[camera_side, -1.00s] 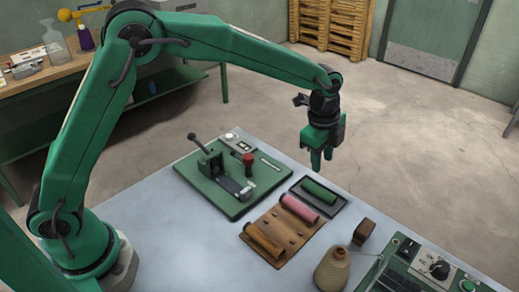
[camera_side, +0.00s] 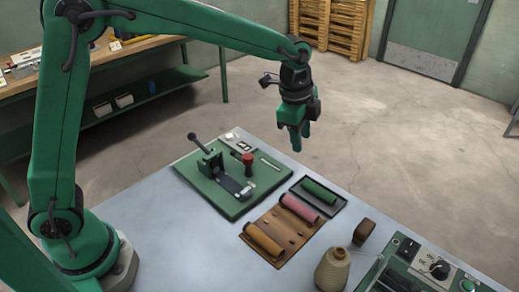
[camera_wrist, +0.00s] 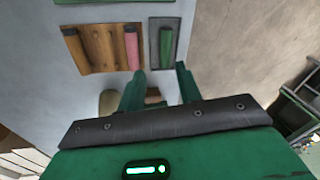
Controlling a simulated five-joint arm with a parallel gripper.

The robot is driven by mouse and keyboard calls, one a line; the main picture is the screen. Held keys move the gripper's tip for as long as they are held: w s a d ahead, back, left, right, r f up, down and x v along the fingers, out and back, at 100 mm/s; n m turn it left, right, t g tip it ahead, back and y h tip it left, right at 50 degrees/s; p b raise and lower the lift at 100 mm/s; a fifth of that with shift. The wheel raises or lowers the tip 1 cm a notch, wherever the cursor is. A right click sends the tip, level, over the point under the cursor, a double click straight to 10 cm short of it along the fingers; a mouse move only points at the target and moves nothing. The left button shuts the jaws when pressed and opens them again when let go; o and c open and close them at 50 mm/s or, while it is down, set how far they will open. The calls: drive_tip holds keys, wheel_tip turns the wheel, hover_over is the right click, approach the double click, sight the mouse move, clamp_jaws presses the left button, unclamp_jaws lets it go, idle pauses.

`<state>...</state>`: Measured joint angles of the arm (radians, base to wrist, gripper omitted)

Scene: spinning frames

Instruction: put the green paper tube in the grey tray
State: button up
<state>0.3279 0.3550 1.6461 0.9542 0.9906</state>
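The green paper tube (camera_side: 319,191) lies on its side in the dark grey tray (camera_side: 299,191), inside its rim. In the wrist view the tube (camera_wrist: 166,44) also lies within the tray (camera_wrist: 154,35), ahead of my fingers. My gripper (camera_side: 301,138) is in the air, above and left of the tray in the side view. Its two fingers stand apart with nothing between them, as the wrist view (camera_wrist: 160,76) shows.
A brown wooden rack (camera_side: 279,237) beside the tray holds a pink tube (camera_side: 299,207) and an orange tube (camera_side: 263,238). A green-based device with a lever (camera_side: 228,187) stands to the left. A tan thread cone (camera_side: 332,270) and a control box (camera_side: 435,268) are in front.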

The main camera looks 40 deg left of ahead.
drive_tip(key=s+a+r+n+t, duration=0.2)
drive_tip(key=s+a+r+n, duration=0.6)
drive_tip(key=s+a, duration=0.3)
drive_tip(key=s+a+f+n, duration=0.1)
drive_tip(key=s+a+n, duration=0.1)
drive_tip(key=s, duration=0.5)
drive_tip(key=s+a+n+t, duration=0.1)
drive_tip(key=s+a+n, duration=0.2)
drive_tip(key=s+n, duration=0.2)
drive_tip(key=shift+s+f+t+y, duration=0.3)
drive_tip(key=shift+s+f+y, duration=0.1)
drive_tip(key=shift+s, duration=0.75)
drive_tip(key=shift+a, duration=0.1)
